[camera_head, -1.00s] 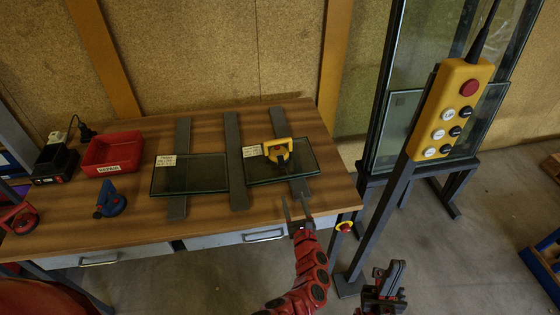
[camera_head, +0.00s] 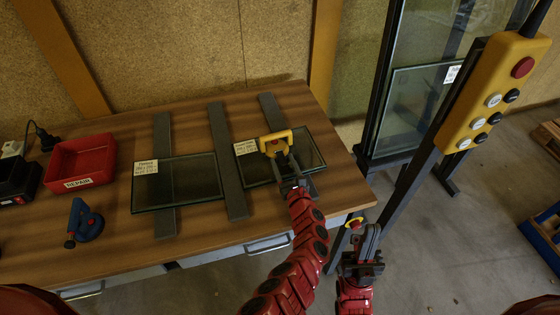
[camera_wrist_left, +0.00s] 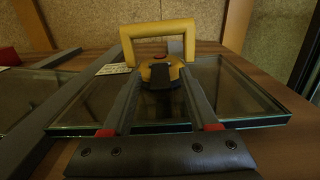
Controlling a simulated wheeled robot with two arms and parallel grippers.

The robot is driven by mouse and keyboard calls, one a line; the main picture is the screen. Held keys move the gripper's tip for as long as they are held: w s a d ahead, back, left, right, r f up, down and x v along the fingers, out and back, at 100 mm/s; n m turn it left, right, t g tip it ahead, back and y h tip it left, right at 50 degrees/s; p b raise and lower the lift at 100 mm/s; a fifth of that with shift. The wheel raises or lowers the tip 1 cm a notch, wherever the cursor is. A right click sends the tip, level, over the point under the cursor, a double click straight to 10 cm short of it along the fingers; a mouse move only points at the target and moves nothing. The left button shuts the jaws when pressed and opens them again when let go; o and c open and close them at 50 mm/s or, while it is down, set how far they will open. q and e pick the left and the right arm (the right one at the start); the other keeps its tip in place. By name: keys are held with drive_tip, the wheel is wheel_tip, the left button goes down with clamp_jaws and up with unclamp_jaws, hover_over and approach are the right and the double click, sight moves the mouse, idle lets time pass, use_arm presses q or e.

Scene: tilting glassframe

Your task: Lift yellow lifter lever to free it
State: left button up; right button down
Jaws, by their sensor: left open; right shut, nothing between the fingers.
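The yellow lifter (camera_head: 276,143) stands on the right glass pane (camera_head: 311,154) on the table. In the left wrist view the yellow lifter (camera_wrist_left: 158,42) shows its raised handle, a round yellow body with a red spot and a dark part in front; I cannot make out the lever's position. My left gripper (camera_head: 286,163) is open, its fingers reaching over the pane toward the lifter's body. In the left wrist view the left gripper (camera_wrist_left: 158,105) has its fingers on either side of the dark front part. My right gripper (camera_head: 366,240) is shut and empty, right of the table's front corner.
A second glass pane (camera_head: 182,182) lies to the left on grey strips (camera_head: 228,160). A blue lifter (camera_head: 84,221) and a red bin (camera_head: 80,161) are at the left. A yellow control box (camera_head: 496,92) on a post stands at the right, with a glass rack (camera_head: 385,80) behind.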

use_arm(q)
clamp_jaws()
drive_tip(key=shift+r, duration=0.1)
